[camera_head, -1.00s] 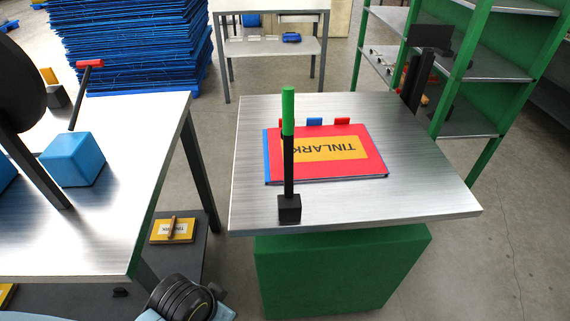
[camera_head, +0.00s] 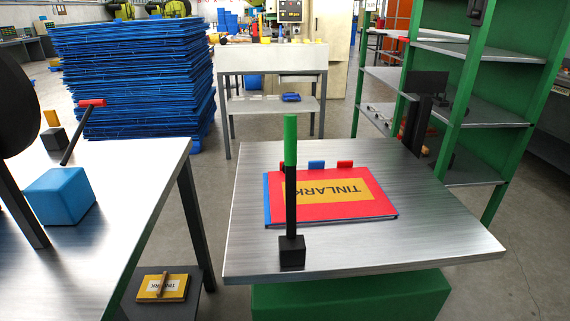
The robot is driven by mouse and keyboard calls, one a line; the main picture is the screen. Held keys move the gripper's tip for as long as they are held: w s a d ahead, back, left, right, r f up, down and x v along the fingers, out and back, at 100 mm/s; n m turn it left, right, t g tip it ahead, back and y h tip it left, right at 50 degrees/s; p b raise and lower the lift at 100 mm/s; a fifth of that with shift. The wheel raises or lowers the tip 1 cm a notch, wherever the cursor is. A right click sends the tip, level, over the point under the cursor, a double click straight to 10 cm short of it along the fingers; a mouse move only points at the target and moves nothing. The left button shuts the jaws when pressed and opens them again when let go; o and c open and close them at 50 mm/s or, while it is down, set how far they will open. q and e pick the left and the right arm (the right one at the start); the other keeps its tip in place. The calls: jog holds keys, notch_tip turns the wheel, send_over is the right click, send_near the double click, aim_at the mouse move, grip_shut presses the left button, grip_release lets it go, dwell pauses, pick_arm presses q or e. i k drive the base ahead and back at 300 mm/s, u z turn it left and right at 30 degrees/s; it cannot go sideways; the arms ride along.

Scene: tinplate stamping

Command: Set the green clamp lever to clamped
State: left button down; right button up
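The green clamp lever (camera_head: 290,140) stands on the right metal table, near its front edge. It has a green grip on top of a black shaft. The shaft rises upright from a small black block (camera_head: 292,253). Behind it lies a red plate with a yellow TINLARK label (camera_head: 345,208), over a blue edge. The lever hides a little of the plate's left part. Neither of my grippers shows in the head view, so nothing is seen touching the lever.
The left table (camera_head: 110,220) carries a blue cube (camera_head: 58,196) and a red-handled black lever (camera_head: 80,132). A green shelf rack (camera_head: 460,100) stands at the right. Blue stacked sheets (camera_head: 135,75) stand behind.

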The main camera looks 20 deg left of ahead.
aim_at(289, 166)
jog(key=k, duration=0.45)
jog(key=z, duration=1.65)
jog(key=i, duration=1)
jog(key=u, duration=2.05)
